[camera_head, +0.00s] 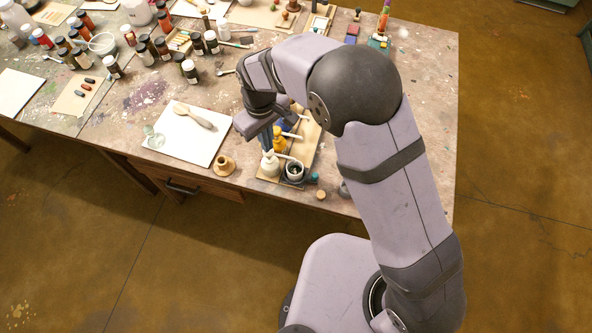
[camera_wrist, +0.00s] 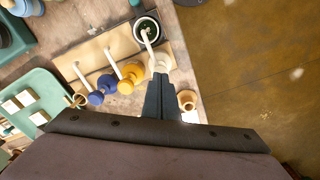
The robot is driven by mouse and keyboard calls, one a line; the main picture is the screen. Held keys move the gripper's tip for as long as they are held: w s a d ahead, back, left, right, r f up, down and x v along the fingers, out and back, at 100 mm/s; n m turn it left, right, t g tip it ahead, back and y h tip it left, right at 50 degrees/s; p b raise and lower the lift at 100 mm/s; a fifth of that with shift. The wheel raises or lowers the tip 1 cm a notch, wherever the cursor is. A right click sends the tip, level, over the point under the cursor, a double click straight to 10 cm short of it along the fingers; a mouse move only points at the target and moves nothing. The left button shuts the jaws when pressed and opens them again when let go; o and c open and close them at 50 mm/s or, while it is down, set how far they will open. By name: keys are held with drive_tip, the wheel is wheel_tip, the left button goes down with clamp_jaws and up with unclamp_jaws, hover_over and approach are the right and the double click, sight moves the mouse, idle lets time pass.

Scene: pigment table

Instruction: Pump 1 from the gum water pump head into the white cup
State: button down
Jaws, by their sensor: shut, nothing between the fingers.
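A cream-white pump bottle (camera_head: 270,166) stands at the front end of a wooden board, nearest the table edge. Its pump head (camera_wrist: 159,62) has a pale spout pointing over a cup (camera_wrist: 135,28) with a light rim and dark inside. The cup (camera_head: 294,179) stands just right of the bottle in the head view. My gripper (camera_wrist: 160,78) is shut and empty, with its fingertips at the white pump head. In the head view my gripper (camera_head: 267,147) is just above that bottle. I cannot tell whether the tips touch it. The fingers partly hide the bottle.
A yellow pump bottle (camera_wrist: 131,78) and a blue one (camera_wrist: 105,88) stand in a row beside the white one. A small wooden pot (camera_head: 224,165) and a white sheet (camera_head: 180,145) with a brush lie left. A green tray (camera_wrist: 42,86) shows in the wrist view.

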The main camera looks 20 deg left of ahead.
drive_tip(key=shift+f, duration=0.2)
drive_tip(key=shift+f+b, duration=0.75)
drive_tip(key=shift+f, duration=0.4)
drive_tip(key=shift+r, duration=0.15)
drive_tip(key=shift+r+p, duration=1.05)
drive_tip(key=shift+r, duration=0.1)
wheel_tip(320, 180, up, 6)
drive_tip(key=p, duration=0.5)
idle(0.4)
